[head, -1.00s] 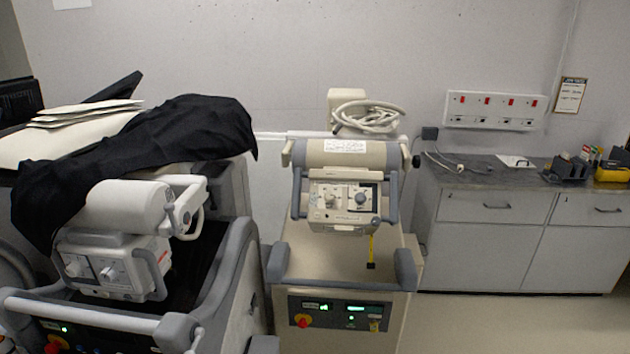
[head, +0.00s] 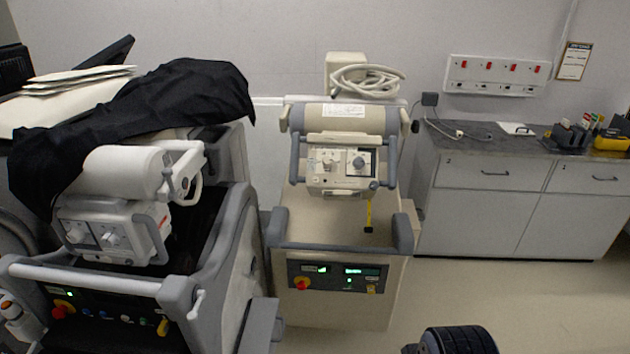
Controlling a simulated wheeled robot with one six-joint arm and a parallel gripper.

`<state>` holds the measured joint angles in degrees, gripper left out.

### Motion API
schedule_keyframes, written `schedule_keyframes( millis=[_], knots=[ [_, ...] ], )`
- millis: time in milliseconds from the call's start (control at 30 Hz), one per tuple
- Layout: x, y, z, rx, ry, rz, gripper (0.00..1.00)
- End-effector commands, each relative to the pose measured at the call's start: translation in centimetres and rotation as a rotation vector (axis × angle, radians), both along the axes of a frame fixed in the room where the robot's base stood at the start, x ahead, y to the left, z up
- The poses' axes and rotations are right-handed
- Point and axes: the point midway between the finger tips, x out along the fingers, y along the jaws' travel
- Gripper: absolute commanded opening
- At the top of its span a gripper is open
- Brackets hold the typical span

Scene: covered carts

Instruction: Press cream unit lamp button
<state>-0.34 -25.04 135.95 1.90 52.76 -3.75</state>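The cream unit (head: 345,225) stands in the middle of the head view, against the wall. Its control head (head: 341,166) has two round knobs and a small row of controls too small to tell apart; I cannot make out which is the lamp button. Below, its black front panel (head: 337,277) shows green lit displays, a red knob on a yellow base at left and a small yellow part at right. My gripper's fingers are not in view. A black ribbed part at the bottom edge may be mine; it is well in front of the cream unit.
A white and grey unit (head: 110,232) with a black cloth (head: 150,110) over it stands close on the left. A grey-topped cabinet (head: 480,200) stands at the right. The floor (head: 540,305) in front of the cabinet is clear.

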Motion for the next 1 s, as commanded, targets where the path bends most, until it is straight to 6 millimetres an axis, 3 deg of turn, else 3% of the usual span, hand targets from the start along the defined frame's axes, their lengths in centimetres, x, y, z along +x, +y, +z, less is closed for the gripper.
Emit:
schedule_keyframes(
  millis=[400, 1000],
  knots=[
    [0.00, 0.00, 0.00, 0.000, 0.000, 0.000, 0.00],
    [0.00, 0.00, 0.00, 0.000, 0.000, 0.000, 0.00]
  ],
)
